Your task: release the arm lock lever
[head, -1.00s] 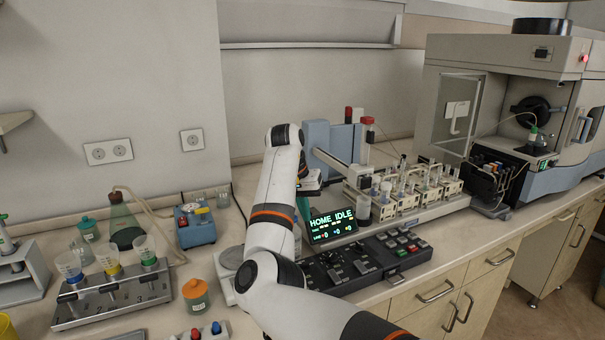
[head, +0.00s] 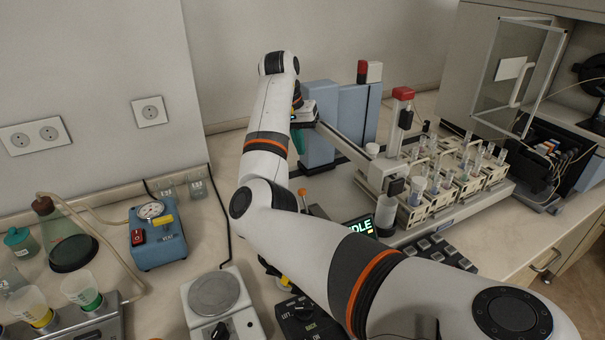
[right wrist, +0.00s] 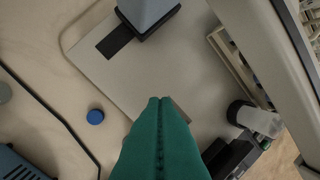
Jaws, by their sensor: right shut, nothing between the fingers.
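The autosampler has a blue-grey tower (head: 319,128), a pale horizontal arm (head: 345,143) and a red-topped probe head (head: 402,115) above the vial racks. My right gripper (head: 300,152) is beside the tower's left front, with its green fingers pointing down and partly hidden behind my arm. In the right wrist view the green fingers (right wrist: 160,101) are shut and empty above the pale base plate (right wrist: 100,62). A small orange-tipped stick (head: 303,193) stands below the gripper in the head view; I cannot tell whether it is the lock lever. My left gripper is not in view.
Vial racks (head: 478,186) stand on the right of the base. A keypad and a display (head: 361,227) are partly hidden by my arm. A blue cap (right wrist: 95,116) shows in the wrist view.

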